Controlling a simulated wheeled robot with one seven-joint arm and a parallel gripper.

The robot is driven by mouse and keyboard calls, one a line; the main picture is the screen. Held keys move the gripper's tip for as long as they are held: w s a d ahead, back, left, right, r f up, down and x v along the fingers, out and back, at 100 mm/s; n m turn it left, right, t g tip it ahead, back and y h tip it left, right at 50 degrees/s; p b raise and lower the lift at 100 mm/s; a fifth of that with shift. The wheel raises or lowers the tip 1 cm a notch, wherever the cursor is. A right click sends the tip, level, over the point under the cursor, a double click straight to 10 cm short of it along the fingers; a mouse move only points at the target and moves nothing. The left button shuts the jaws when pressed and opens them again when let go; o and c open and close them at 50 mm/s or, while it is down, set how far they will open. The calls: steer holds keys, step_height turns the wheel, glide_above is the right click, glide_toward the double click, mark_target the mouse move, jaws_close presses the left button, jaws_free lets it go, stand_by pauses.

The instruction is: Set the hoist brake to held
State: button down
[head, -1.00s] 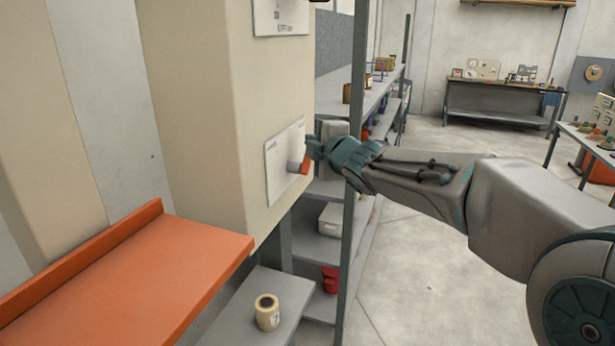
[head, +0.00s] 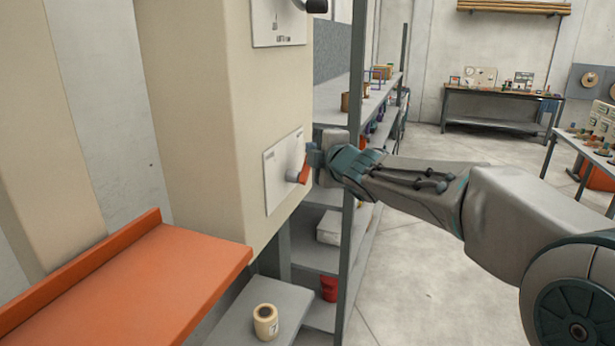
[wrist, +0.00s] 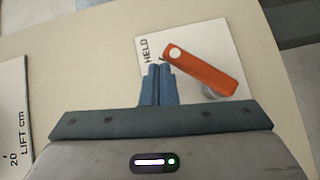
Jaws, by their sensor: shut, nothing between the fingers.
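The brake plate (head: 277,172) is a white panel on the beige housing. It carries an orange lever (head: 304,166) on a grey hub (head: 291,177). In the wrist view the lever (wrist: 210,70) lies slanted across the plate (wrist: 222,36). Its white-dotted end is close to the word HELD (wrist: 147,51). My gripper (head: 314,156) is at the lever's upper end in the head view. In the wrist view its fingers (wrist: 160,70) are together and empty, close beside the dotted end. I cannot tell whether they touch it.
Another plate (head: 277,20) is above; a LIFT cm scale (wrist: 14,115) shows in the wrist view. An orange ledge (head: 140,285) juts out at lower left. A shelf post (head: 350,240) stands close behind my gripper.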

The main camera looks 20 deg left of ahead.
steer(key=s+d+r+p, duration=0.4)
steer(key=s+d+r, duration=0.3)
steer(key=shift+s+d+r+p, duration=0.25)
steer(key=shift+r+p, duration=0.05)
steer(key=shift+r, duration=0.1)
